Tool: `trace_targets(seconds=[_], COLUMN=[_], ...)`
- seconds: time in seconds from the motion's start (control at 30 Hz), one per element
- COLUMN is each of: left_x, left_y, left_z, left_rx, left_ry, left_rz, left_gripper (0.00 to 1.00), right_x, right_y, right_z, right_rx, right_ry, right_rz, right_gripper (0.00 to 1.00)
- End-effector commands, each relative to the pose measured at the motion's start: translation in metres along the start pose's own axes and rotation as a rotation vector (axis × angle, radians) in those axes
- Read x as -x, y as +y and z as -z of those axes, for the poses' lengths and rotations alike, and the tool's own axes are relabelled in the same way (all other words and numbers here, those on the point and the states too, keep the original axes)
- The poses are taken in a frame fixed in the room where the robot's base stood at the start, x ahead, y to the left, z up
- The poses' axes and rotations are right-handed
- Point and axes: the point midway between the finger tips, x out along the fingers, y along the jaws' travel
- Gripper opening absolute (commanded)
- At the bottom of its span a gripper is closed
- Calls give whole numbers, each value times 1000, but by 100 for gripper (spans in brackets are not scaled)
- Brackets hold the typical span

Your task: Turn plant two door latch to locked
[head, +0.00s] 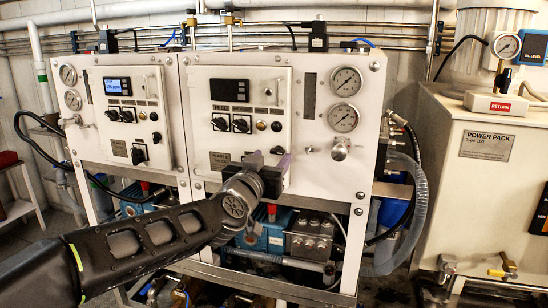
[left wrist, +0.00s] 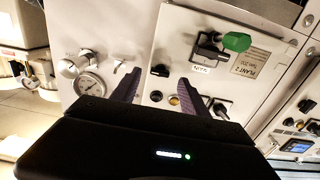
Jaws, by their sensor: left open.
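The plant two door (head: 232,92) is the right-hand white panel in the head view. A small black knob near the door's edge, probably the plant two door latch (left wrist: 160,70), shows in the left wrist view. In the head view my gripper covers that spot. My left gripper (head: 269,160) is open in front of the door's lower right part. In the left wrist view its purple fingers (left wrist: 160,82) are apart, with the knob between the tips in the picture. Whether they touch it I cannot tell. My right gripper is not in view.
Gauges (head: 344,118) and a valve knob (head: 340,149) are right of the door. The plant one door (head: 124,92) is at left; the power pack (head: 484,180) is at right.

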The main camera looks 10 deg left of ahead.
Motion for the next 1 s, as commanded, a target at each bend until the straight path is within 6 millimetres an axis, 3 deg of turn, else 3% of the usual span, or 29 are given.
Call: trace_targets(seconds=[0.2,0.53,1.0], left_x=[-25,-28,-28], left_y=[0,0,0], left_z=[0,0,0], left_rx=[0,0,0], left_ry=[0,0,-1], left_rz=[0,0,-1], left_gripper=[53,52,13], right_x=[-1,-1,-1], right_y=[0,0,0], right_z=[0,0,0], right_rx=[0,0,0], right_ry=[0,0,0], right_rz=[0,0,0], right_gripper=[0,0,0])
